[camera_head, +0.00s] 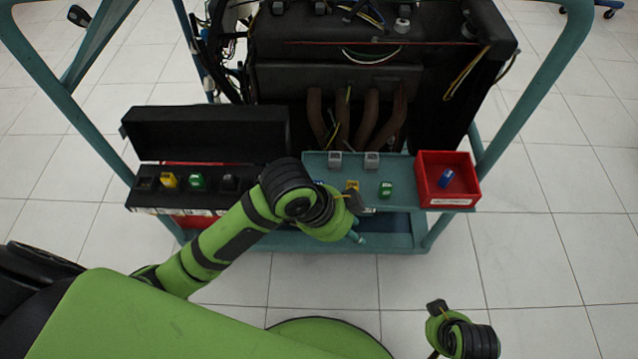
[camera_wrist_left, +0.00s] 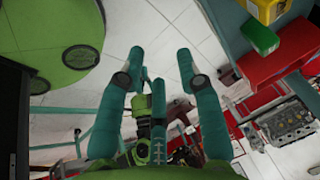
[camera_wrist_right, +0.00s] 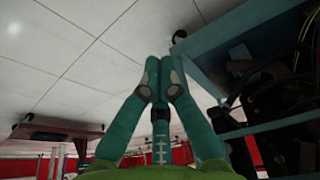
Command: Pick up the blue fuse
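One blue fuse (camera_head: 446,178) lies in the red bin at the right end of the teal shelf. Another blue piece (camera_head: 319,183) shows on the shelf, mostly hidden behind my left wrist. My left gripper (camera_head: 355,237) is in front of the shelf's front edge, apart from both. In the left wrist view its fingers (camera_wrist_left: 160,62) are spread with nothing between them. My right gripper's fingertips (camera_wrist_right: 159,62) are together and empty in the right wrist view. In the head view only my right wrist shows, at bottom right, well in front of the cart.
The shelf (camera_head: 410,172) also holds a yellow fuse (camera_head: 352,186), a green fuse (camera_head: 385,188) and two grey pieces. The red bin (camera_head: 470,199) has raised walls. An open black case (camera_head: 205,135) with fuses stands left. Cart posts (camera_head: 540,80) flank the engine.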

